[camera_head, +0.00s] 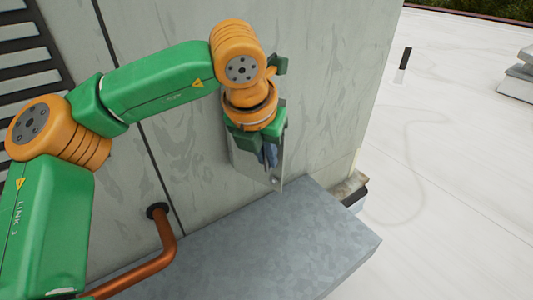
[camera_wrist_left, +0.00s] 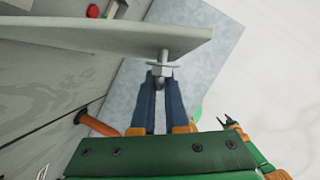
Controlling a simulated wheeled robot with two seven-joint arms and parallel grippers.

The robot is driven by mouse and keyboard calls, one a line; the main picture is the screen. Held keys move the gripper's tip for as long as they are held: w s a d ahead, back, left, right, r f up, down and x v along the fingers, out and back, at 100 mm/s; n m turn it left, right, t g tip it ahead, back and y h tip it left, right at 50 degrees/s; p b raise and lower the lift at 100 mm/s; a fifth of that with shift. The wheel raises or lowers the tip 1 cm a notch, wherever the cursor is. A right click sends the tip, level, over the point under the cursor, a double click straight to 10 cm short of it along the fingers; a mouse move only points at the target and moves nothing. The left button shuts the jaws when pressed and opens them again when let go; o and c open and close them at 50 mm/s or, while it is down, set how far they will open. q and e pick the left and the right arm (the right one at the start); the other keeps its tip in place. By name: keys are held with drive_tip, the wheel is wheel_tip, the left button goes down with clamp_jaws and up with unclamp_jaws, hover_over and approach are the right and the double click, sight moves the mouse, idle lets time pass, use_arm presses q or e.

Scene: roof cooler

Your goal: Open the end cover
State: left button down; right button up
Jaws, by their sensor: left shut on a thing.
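My left gripper (camera_head: 270,158) is at the cover's outer side. Its two blue-grey fingers (camera_wrist_left: 160,82) are shut on the knob. My right gripper is not seen in the head view.
A grey metal ledge (camera_head: 250,245) runs below the cover. A copper pipe (camera_head: 163,240) enters the housing at lower left. Behind the cover, a red round part (camera_wrist_left: 93,11) shows. The white roof (camera_head: 450,150) to the right is mostly open.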

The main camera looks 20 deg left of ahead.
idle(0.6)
use_arm(q)
drive_tip(key=s+a+m+h+b, duration=0.2)
drive_tip(key=s+a+m+b, duration=0.1)
drive_tip(key=s+a+m, duration=0.1)
drive_tip(key=shift+s+a+m, duration=0.2)
drive_tip(key=shift+a+m, duration=0.05)
drive_tip(key=shift+m, duration=0.45)
drive_tip(key=c, duration=0.9)
unclamp_jaws()
drive_tip(key=shift+w+d+g, duration=0.3)
drive_tip(key=shift+d, duration=0.15)
drive_tip(key=shift+c, duration=0.2)
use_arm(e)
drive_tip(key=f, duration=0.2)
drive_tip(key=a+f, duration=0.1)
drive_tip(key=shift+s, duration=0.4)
use_arm(q)
drive_tip(key=shift+a, duration=0.15)
